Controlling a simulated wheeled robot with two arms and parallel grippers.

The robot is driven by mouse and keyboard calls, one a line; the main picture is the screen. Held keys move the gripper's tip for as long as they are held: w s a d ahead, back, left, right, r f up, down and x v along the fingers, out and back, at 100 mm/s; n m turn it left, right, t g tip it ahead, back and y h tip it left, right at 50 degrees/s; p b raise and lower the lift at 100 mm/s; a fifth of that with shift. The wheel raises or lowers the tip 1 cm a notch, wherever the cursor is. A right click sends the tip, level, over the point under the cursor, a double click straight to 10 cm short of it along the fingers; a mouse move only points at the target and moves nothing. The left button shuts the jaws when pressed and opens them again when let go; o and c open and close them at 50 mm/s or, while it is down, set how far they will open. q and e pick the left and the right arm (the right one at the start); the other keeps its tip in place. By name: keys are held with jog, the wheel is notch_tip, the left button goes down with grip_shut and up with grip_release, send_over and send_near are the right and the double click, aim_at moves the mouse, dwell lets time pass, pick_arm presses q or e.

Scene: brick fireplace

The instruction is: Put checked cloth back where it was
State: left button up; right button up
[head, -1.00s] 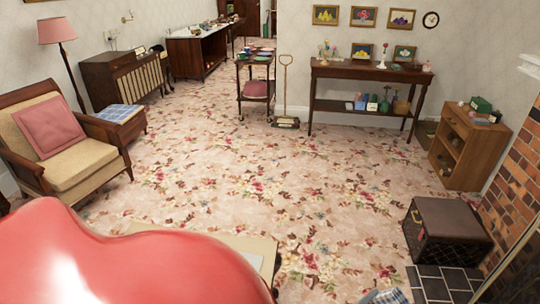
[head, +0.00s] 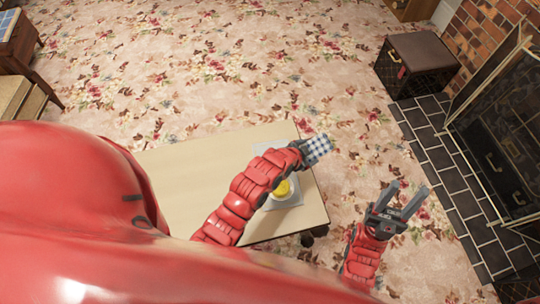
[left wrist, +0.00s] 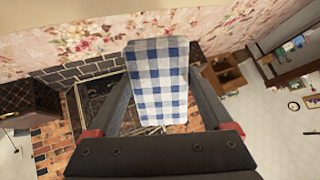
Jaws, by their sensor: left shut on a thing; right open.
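The blue-and-white checked cloth (head: 319,149) is held at the tip of my left gripper (head: 307,151), over the far right part of a pale table (head: 190,167). In the left wrist view the cloth (left wrist: 158,80) hangs as a folded strip between the two fingers (left wrist: 160,100). My left gripper is shut on it. My right gripper (head: 402,203) is open and empty, to the right of the table, with its fingers pointing up in the picture.
On the table lies a light grey square item with a yellow thing (head: 282,188) on it, partly hidden by my left arm. A dark trunk (head: 418,65) stands at upper right. The fireplace (head: 505,150) and its dark tiled hearth (head: 450,180) are at right. The flowered carpet is open.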

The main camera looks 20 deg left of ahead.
pick_arm(q)
jog(key=d+f+g+b, duration=0.1)
jog(key=f+g, duration=0.1)
jog(key=s+f+m+g+y+b, duration=0.1)
jog(key=g, duration=0.1)
jog(key=s+d+f+g+y+b, duration=0.1)
jog(key=f+g, duration=0.1)
jog(key=shift+d+f, duration=0.3)
jog(key=s+g+y, duration=0.1)
jog(key=s+g+b, duration=0.1)
jog(key=s, duration=0.1)
jog(key=shift+a+r+m+y, duration=0.15)
jog(key=shift+a+m+y, duration=0.25)
jog(key=shift+s+a+g, duration=0.15)
jog(key=shift+a+g, duration=0.15)
jog(key=shift+a, duration=0.05)
jog(key=w+a, duration=0.1)
jog(key=a, duration=0.3)
jog(key=w+a, duration=0.2)
jog(key=a, duration=0.3)
jog(key=w+a+f, duration=0.1)
jog(key=w+a, duration=0.1)
jog(key=a, duration=0.3)
jog(key=shift+a+f, duration=0.1)
jog(key=shift+a, duration=0.05)
jog(key=shift+a+f, duration=0.1)
jog(key=shift+f, duration=1.6)
jog(key=o, duration=1)
